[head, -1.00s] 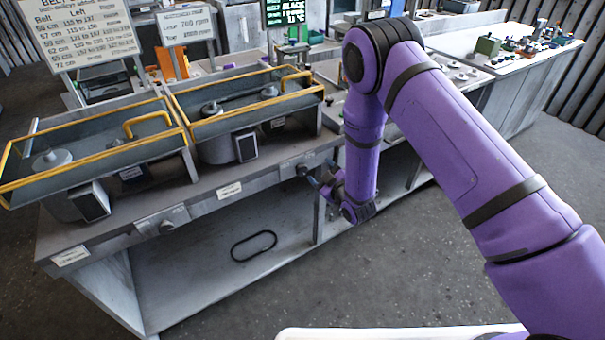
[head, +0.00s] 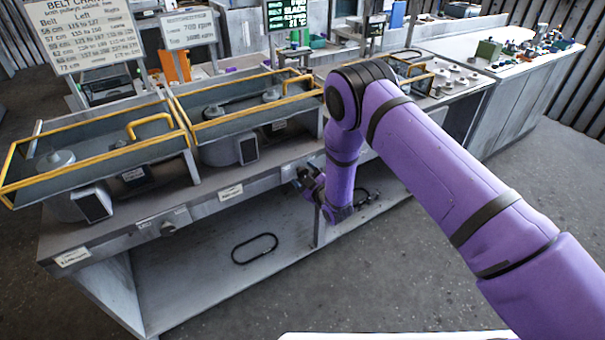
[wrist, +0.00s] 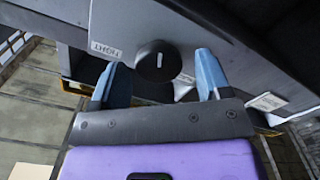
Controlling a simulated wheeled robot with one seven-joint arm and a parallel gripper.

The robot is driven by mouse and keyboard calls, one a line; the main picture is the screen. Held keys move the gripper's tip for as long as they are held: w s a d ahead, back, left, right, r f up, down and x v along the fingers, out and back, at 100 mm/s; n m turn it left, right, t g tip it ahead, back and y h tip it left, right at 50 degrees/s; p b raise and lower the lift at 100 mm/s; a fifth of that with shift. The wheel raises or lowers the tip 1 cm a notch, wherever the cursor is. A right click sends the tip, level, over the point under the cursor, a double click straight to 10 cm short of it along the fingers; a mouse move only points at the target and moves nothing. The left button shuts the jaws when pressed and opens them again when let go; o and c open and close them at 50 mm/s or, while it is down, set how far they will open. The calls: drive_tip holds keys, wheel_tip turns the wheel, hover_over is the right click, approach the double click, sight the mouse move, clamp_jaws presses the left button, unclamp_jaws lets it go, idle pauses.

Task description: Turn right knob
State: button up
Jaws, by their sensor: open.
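My gripper (wrist: 156,78) is open, with one blue finger on each side of the knob. A gap shows between the knob and each finger; whether the fingertips reach around it in depth I cannot tell. In the head view my gripper (head: 306,181) is at the bench's front edge, and the right knob there is mostly hidden by it. Another knob (head: 168,229) shows on the left front panel.
Two grey housings with yellow-edged trays (head: 240,115) stand on the bench. A black belt loop (head: 254,248) lies on the lower shelf, and another loop (head: 366,196) lies behind my arm. Signboards (head: 85,38) stand at the back. Floor in front is clear.

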drive_tip(key=shift+w+a, duration=0.4)
drive_tip(key=shift+w, duration=0.2)
drive_tip(key=c, duration=0.9)
drive_tip(key=shift+m, duration=0.4)
drive_tip(key=shift+d+m, duration=0.15)
drive_tip(key=shift+m, duration=3.05)
